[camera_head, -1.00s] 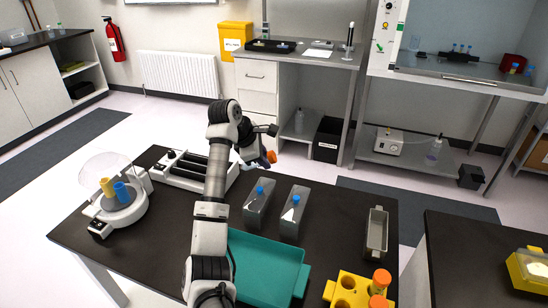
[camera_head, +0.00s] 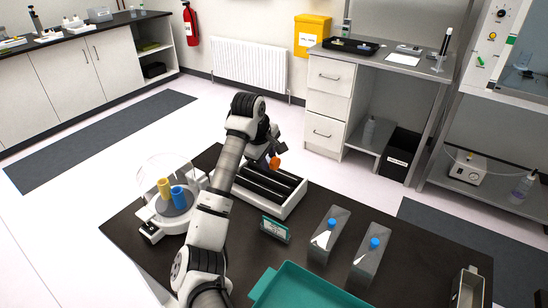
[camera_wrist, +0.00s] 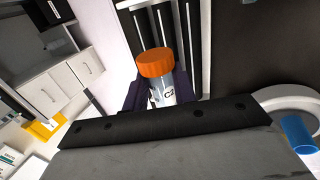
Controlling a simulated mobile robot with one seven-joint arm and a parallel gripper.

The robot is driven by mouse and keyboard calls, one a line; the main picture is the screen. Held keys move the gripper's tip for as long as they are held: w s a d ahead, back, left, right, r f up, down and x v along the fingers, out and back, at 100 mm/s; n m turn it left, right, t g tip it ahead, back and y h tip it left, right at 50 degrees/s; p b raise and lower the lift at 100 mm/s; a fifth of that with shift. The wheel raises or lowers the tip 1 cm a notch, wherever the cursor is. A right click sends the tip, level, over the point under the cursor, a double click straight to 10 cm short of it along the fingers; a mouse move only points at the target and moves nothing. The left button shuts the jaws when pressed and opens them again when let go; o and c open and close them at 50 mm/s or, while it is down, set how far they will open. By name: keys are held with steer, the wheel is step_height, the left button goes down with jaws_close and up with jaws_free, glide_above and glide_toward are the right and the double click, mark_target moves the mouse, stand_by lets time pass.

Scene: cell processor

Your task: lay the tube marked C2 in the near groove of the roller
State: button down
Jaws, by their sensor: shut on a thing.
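The tube marked C2 (camera_wrist: 163,93) is clear with an orange cap (camera_wrist: 154,63); part of its label shows in the wrist view. My gripper (camera_wrist: 160,98) is shut on it, with dark fingers at its sides. In the head view the orange cap (camera_head: 275,162) shows beside my gripper (camera_head: 266,158), over the far part of the roller (camera_head: 290,205). The roller is a white frame with black bars and grooves between them. It also shows past the tube in the wrist view (camera_wrist: 207,40). The tube looks apart from the bars; its lower end is hidden.
A centrifuge (camera_head: 150,230) with a clear lid and yellow and blue inserts stands left of the roller.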

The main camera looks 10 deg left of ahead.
step_height(320, 180, down, 7)
steer(key=b, duration=0.4)
steer(key=shift+f, duration=0.2)
steer(key=c, duration=1.1)
jaws_free()
steer(key=shift+s, duration=0.15)
steer(key=shift+o, duration=0.2)
steer(key=b+v, duration=0.3)
steer(key=v, duration=1.1)
steer(key=shift+r, duration=0.1)
